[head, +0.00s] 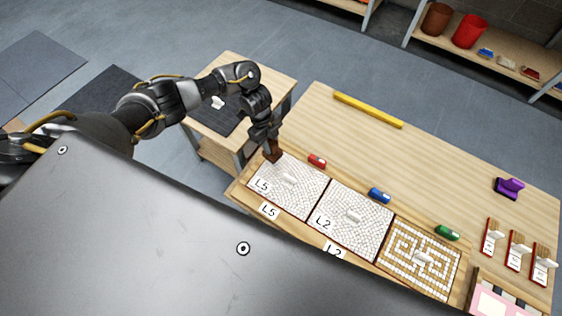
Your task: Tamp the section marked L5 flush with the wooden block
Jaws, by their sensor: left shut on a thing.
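The section marked L5 (294,202) is a pale mosaic panel at the left end of the long wooden table. It has a white raised piece near its middle and an L5 label at its lower left. My left gripper (270,147) is shut on the brown wooden block (271,155) at the panel's upper left corner. I cannot tell whether the block touches the panel's surface. My right gripper is not in view.
The L2 panel (341,239) and a maze-patterned panel (396,265) lie to the right. Red (317,161), blue (380,195) and green (447,233) items lie behind the panels. A yellow bar (368,109) lies at the back. The table's middle is clear.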

